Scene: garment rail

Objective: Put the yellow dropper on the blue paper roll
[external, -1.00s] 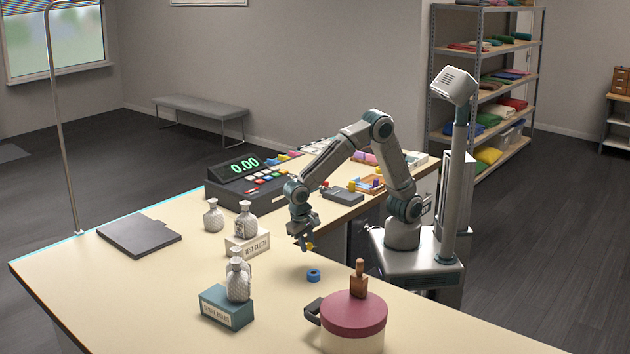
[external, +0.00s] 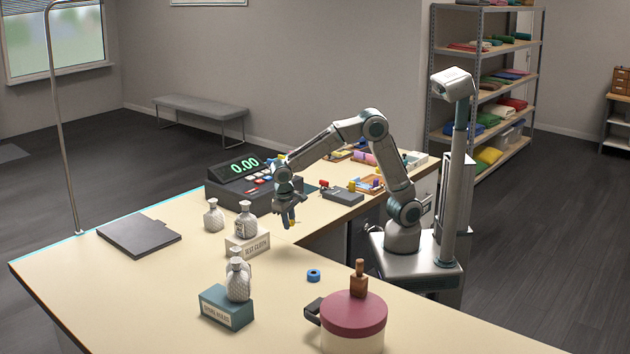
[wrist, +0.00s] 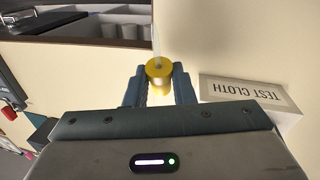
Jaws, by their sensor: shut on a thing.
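My gripper (external: 291,219) is shut on the yellow dropper (wrist: 158,71). In the wrist view the dropper sits between the two blue fingers (wrist: 159,88), with its round end toward the camera. In the external view it is only a small yellow spot at the fingertips. The blue paper roll (external: 313,275) is a small ring lying on the counter. It is apart from my gripper, lower and to the right in the external view. The roll is not visible in the wrist view.
A white "TEST CLOTH" box (external: 247,245) with a bottle stands close left of my gripper; it also shows in the wrist view (wrist: 247,92). A teal box (external: 226,307) with a bottle and a red-lidded pot (external: 352,315) flank the roll. The register (external: 250,187) stands behind.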

